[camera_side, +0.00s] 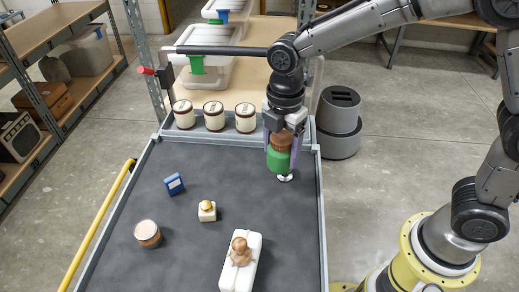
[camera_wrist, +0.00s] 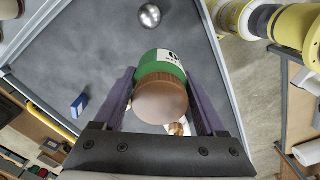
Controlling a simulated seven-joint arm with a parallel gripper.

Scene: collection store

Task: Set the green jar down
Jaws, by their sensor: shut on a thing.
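The green jar (camera_side: 278,160) with a brown lid is upright between the fingers of my gripper (camera_side: 281,148), near the right edge of the dark work surface (camera_side: 180,235). In the wrist view the jar (camera_wrist: 160,62) lies between both dark fingers of my gripper (camera_wrist: 165,95), its brown lid toward the camera and part of a white label showing. A small shiny ball-like thing (camera_side: 285,178) sits just below the jar in the side view. The jar's base is partly hidden, so I cannot tell whether it touches the surface.
A blue block (camera_side: 174,184), a small yellow-topped block (camera_side: 207,211), a round brown-and-white container (camera_side: 147,233) and a brown bust (camera_side: 241,251) on a white block stand on the surface. Its middle has bare room.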

